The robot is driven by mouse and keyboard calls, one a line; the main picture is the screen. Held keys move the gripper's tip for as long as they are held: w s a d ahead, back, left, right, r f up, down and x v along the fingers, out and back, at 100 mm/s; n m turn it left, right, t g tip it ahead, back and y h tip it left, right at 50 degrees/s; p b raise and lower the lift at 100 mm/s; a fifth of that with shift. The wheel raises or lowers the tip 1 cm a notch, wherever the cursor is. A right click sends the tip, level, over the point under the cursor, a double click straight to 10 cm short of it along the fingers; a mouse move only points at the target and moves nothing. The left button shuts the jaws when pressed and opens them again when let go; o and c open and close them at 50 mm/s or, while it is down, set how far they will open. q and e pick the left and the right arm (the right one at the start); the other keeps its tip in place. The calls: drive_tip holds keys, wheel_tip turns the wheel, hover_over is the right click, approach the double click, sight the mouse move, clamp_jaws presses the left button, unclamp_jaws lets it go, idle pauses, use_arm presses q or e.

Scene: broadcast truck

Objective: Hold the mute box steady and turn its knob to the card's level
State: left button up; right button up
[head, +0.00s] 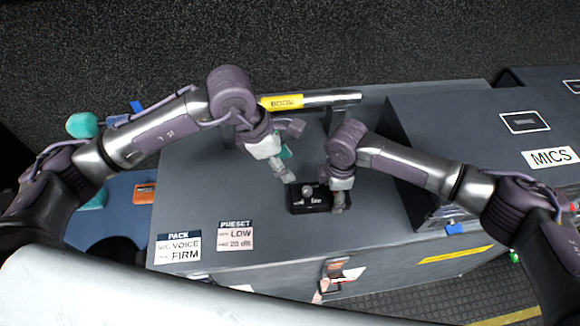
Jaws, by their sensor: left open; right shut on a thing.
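The black mute box (298,207) lies on the grey case top near the centre of the head view. A light grey knob (307,191) shows on its upper face, and small white lettering is beside it. My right gripper (339,199) is shut on the box's right end and hides part of it. My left gripper (289,157) is open, just above and left of the box in the picture, apart from the knob as far as I can tell. The preset card (236,236) reads LOW and what looks like 20 dB. The knob's exact setting is too small to read.
A PACK card (178,247) reading VOICE FIRM lies left of the preset card. A pole with a yellow BOOM label (281,102) lies at the back. A grey MICS case (470,125) stands on the right. The case top between cards and box is clear.

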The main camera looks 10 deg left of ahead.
idle(0.3)
drive_tip(key=o, duration=1.3)
drive_tip(key=shift+r, duration=0.1)
